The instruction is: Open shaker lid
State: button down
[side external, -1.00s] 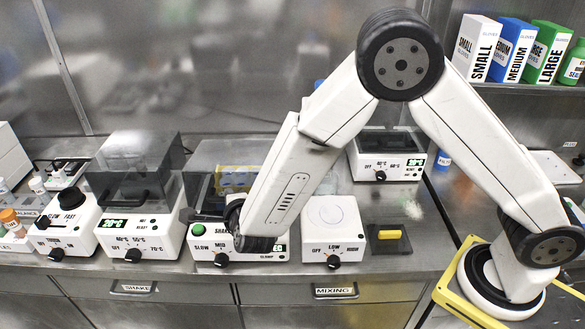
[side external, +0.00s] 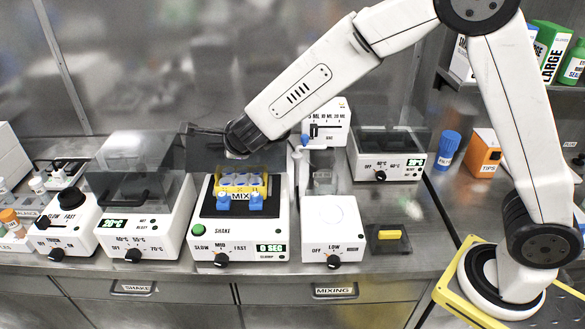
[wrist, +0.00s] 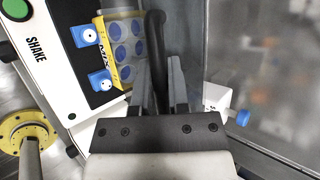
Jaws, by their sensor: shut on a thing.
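The shaker (side external: 270,225) is a white box with a green SHAKE button and a dial, in the middle of the bench in the side view. Its smoky see-through lid (side external: 198,155) stands raised at the back of the box. A yellow MIX rack (side external: 222,187) with blue wells lies uncovered on the shaker's dark top, behind two blue clamps. It also shows in the wrist view (wrist: 127,75). My gripper (wrist: 158,75) is shut on the lid's black bar handle (wrist: 154,35). In the side view my wrist partly hides the lid and handle.
A lidded heater (side external: 140,215) stands close left of the shaker, and a white mixer (side external: 335,225) close right. A pipette (side external: 299,165) and a white dispenser (side external: 328,125) stand behind right. The metal back wall is close behind the lid.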

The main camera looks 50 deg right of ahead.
jog(key=w+d+r, duration=0.1)
jog(key=w+d, duration=0.1)
jog(key=w+d+r, duration=0.2)
jog(key=shift+d+r, duration=0.1)
jog(key=shift+r, duration=0.05)
jog(key=w+d+r, duration=0.1)
jog(key=w+d, duration=0.6)
jog(key=shift+r, duration=0.25)
jog(key=shift+w, duration=0.1)
jog(key=c, duration=0.6)
grip_release()
jog(key=shift+v, duration=3.9)
